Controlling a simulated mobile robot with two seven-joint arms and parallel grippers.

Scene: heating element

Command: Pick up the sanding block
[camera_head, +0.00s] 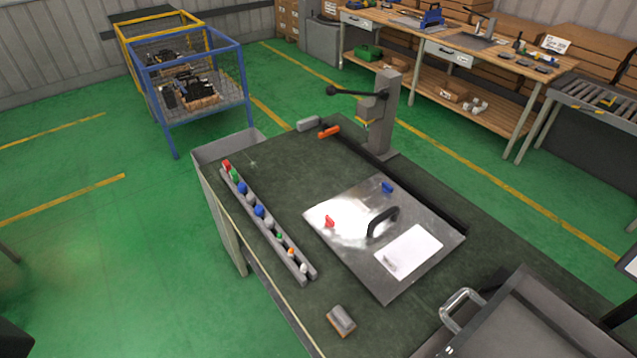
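A small block with a grey top and a brown lower part, which looks like the sanding block (341,320), lies on the dark green top of the workbench (283,168). It sits near the bench's front edge, at the bottom middle of the view, with nothing touching it. Neither of my grippers can be seen in this view.
A grey rack (266,223) with several coloured pieces stands behind the block. A metal plate (385,283) with a black handle (382,222) lies to its right. A dark metal box (530,315) with a handle is at the bottom right. A grey press (380,120) stands at the back.

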